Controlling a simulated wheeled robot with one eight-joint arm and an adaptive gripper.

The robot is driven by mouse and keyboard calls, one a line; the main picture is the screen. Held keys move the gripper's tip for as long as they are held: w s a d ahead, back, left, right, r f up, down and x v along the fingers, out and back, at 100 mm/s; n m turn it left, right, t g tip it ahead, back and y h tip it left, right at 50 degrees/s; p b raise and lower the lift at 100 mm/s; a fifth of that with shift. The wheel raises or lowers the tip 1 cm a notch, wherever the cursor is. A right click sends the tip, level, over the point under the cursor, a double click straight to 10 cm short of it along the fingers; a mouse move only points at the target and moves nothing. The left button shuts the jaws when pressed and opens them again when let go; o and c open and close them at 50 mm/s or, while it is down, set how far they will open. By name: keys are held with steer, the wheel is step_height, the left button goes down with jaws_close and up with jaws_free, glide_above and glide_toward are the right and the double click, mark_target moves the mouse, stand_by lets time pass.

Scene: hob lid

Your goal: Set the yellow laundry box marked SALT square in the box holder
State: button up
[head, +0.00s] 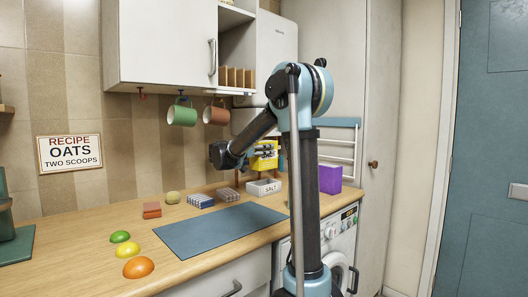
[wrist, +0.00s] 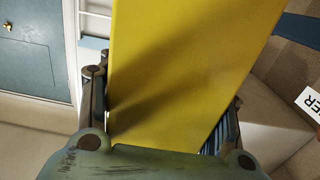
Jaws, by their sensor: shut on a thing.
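My gripper (head: 250,154) is shut on a yellow box (head: 266,160) and holds it above the back of the worktop. In the wrist view the yellow box (wrist: 185,65) fills the middle, with a finger of my gripper (wrist: 162,112) on each side. It looks tilted in that view; no marking on it can be read. A low white holder marked SALT (head: 264,189) stands on the worktop below the box, and the two look apart. The holder's inside is mostly hidden.
A purple box (head: 330,179) stands right of the holder. A blue-grey mat (head: 220,230) lies in front. Mugs (head: 182,115) hang under the cupboard. A white rail rack (head: 338,145) is behind.

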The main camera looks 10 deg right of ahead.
steer(key=shift+f, duration=2.55)
steer(key=shift+s+f, duration=0.1)
steer(key=shift+f, duration=0.35)
steer(key=shift+f, duration=1.3)
steer(key=shift+f, duration=0.2)
steer(key=shift+f, duration=0.75)
steer(key=o, duration=1.4)
steer(key=shift+c, duration=0.2)
